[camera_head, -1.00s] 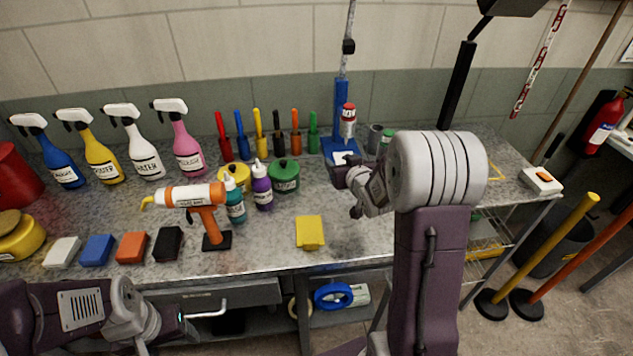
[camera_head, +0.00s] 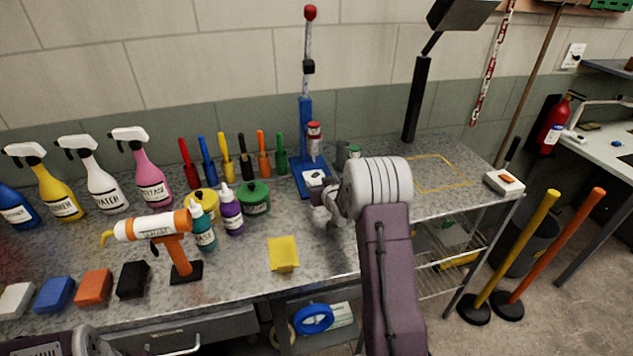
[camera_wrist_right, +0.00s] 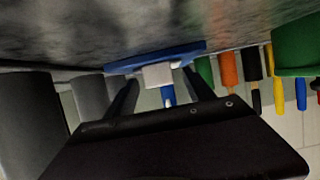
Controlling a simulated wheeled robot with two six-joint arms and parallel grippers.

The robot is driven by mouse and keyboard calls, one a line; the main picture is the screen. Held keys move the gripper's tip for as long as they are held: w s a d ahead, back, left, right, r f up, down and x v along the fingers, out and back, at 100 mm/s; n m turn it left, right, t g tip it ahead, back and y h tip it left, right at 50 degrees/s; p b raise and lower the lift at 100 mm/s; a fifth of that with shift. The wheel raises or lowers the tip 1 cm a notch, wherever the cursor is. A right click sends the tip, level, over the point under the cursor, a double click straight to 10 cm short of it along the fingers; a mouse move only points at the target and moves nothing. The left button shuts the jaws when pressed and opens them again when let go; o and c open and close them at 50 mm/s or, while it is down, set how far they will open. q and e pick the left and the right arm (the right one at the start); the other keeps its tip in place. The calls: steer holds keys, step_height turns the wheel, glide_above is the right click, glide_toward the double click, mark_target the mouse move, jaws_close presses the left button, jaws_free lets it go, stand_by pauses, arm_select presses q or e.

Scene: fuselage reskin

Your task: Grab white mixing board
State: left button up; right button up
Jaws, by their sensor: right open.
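A small white board (camera_head: 315,178) lies on the blue base (camera_head: 300,186) of an upright stand at the back of the bench. It also shows in the right wrist view (camera_wrist_right: 157,75) as a white block against the blue base. My right gripper (camera_head: 322,196) is just in front of the board and partly hides it. In the right wrist view its two dark fingers (camera_wrist_right: 161,80) are apart, one on each side of the white board. I cannot tell whether they touch it. A piece of my left arm shows at the bottom left, but its gripper does not.
A red-topped can (camera_head: 314,140) stands on the stand, close above the board. A grey cup (camera_head: 342,152) is to its right. Coloured markers (camera_head: 227,158), a green tub (camera_head: 254,199) and a yellow pad (camera_head: 284,253) are to the left. A yellow-outlined area (camera_head: 438,175) at right is clear.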

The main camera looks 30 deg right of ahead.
steer(key=shift+w+f, duration=0.15)
steer(key=shift+w, duration=0.1)
steer(key=shift+s, duration=0.1)
steer(key=shift+c, duration=0.3)
jaws_close()
steer(key=shift+r, duration=0.2)
